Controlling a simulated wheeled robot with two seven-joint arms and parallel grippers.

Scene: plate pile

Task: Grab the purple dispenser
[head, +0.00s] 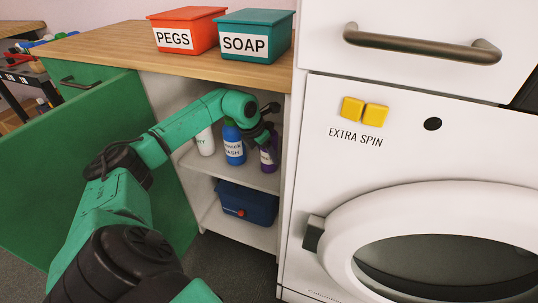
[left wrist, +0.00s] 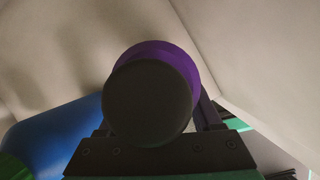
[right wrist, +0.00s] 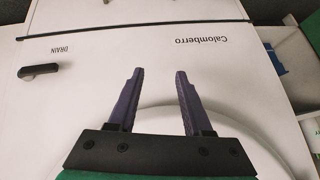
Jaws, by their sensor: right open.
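The purple dispenser (head: 268,158) stands upright on the upper shelf of the open cabinet, at the right, near the side wall. My left gripper (head: 266,128) is at its top and partly covers it. In the left wrist view the dispenser's dark round cap (left wrist: 148,104) fills the space between the fingers, with the purple body (left wrist: 178,58) behind it. The cap hides most of the fingers, so I cannot tell whether they press on it. My right gripper (right wrist: 158,100) is open and empty in front of the white washing machine (right wrist: 100,60).
A blue bottle (head: 234,146) stands just left of the dispenser, and a white bottle (head: 205,142) further left. A dark blue box (head: 245,203) sits on the lower shelf. The green door (head: 60,165) is open at left. PEGS (head: 190,28) and SOAP (head: 262,30) boxes stand on the countertop.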

